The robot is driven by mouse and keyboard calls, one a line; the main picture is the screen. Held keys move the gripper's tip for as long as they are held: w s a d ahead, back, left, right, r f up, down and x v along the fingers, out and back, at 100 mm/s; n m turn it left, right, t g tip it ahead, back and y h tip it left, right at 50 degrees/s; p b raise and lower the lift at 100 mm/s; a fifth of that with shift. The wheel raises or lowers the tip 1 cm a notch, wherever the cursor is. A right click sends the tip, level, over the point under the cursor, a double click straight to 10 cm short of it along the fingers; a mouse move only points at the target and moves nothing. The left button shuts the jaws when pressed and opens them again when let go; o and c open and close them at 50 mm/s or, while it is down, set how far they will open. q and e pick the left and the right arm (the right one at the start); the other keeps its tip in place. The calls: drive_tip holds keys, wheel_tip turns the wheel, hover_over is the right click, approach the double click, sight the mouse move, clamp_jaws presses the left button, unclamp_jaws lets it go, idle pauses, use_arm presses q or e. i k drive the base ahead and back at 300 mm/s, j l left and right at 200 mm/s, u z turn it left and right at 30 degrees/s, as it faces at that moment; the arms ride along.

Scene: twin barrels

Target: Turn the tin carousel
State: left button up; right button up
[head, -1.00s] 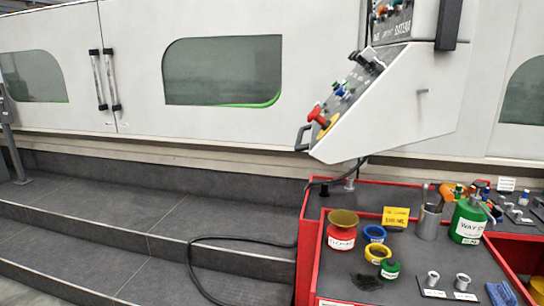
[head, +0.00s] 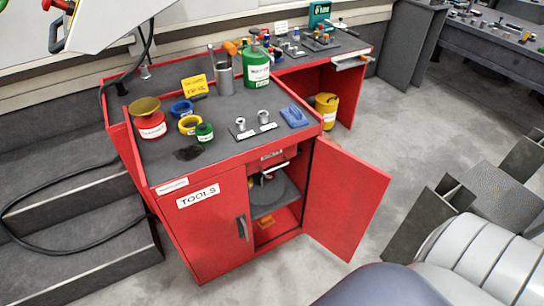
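The red tool cabinet (head: 208,232) stands in the middle of the head view, labelled TOOLS on its shut left door. Its right door (head: 346,200) is swung wide open. Inside, a round grey shelf (head: 284,197) sits in the upper part, and it looks like the tin carousel. What stands on it is small and in shadow, partly hidden by the cabinet top and frame. A yellow-orange item (head: 266,221) lies on the level below. Neither of my grippers is in view.
A yellow bucket (head: 326,110) stands under the red bench behind. Grey steps and a black cable lie left.

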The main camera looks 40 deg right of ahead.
sight(264, 192)
drive_tip(key=z, duration=1)
